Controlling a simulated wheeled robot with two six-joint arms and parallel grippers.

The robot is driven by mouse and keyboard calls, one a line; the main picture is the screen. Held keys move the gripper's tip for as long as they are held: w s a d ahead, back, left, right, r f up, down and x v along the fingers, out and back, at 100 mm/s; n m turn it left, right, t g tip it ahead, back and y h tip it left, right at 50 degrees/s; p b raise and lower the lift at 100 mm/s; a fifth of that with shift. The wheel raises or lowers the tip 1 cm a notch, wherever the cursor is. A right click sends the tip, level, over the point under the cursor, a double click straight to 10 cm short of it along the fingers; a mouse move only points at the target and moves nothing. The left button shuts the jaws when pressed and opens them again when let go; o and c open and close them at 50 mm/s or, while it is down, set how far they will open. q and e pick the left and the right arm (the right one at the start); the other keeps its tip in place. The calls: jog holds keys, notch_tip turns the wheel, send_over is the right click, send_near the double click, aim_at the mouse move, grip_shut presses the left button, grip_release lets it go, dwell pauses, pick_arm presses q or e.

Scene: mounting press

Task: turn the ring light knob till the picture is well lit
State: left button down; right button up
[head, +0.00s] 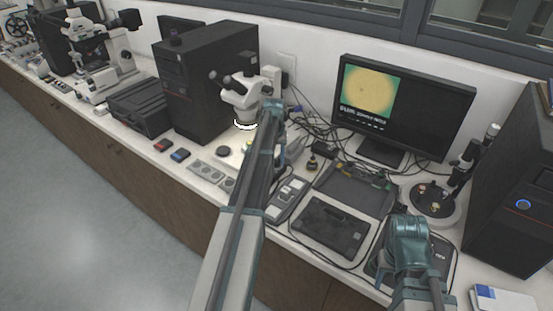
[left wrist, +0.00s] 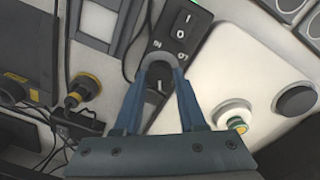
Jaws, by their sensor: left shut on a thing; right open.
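My left gripper (head: 268,118) reaches in over the bench beside the stereo microscope (head: 243,92). In the left wrist view it (left wrist: 160,72) is shut on a round dark knob (left wrist: 157,79) with a white mark, at the end of a black control box (left wrist: 180,35) with a rocker switch. In the head view my arm hides the knob. The ring light (head: 245,125) glows white under the microscope. The monitor (head: 431,104) shows a bright yellow disc on green, with text too small to read. My right gripper (head: 408,235) is open, low at the right.
The microscope base (left wrist: 225,85) with a small lit sample lies right of the box in the left wrist view. Cables run behind. A black computer tower (head: 200,85) stands left, and a dark tray (head: 332,226) lies in front of the monitor.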

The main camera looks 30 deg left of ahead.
aim_at(275, 161)
pick_arm(q)
jog(key=shift+n, duration=0.3)
dwell(0.4)
jog(key=shift+c, duration=2.4)
grip_release()
jog(key=shift+r, duration=0.15)
pick_arm(e)
jog(key=shift+r, duration=0.2)
pick_arm(q)
notch_tip(275, 161, up, 14)
jog(key=p, duration=1.4)
jog(key=shift+a+f, duration=0.15)
jog(key=shift+f, duration=0.05)
pick_arm(e)
notch_tip(275, 161, up, 14)
jog(key=shift+f, duration=0.25)
pick_arm(q)
jog(key=shift+s, duration=0.1)
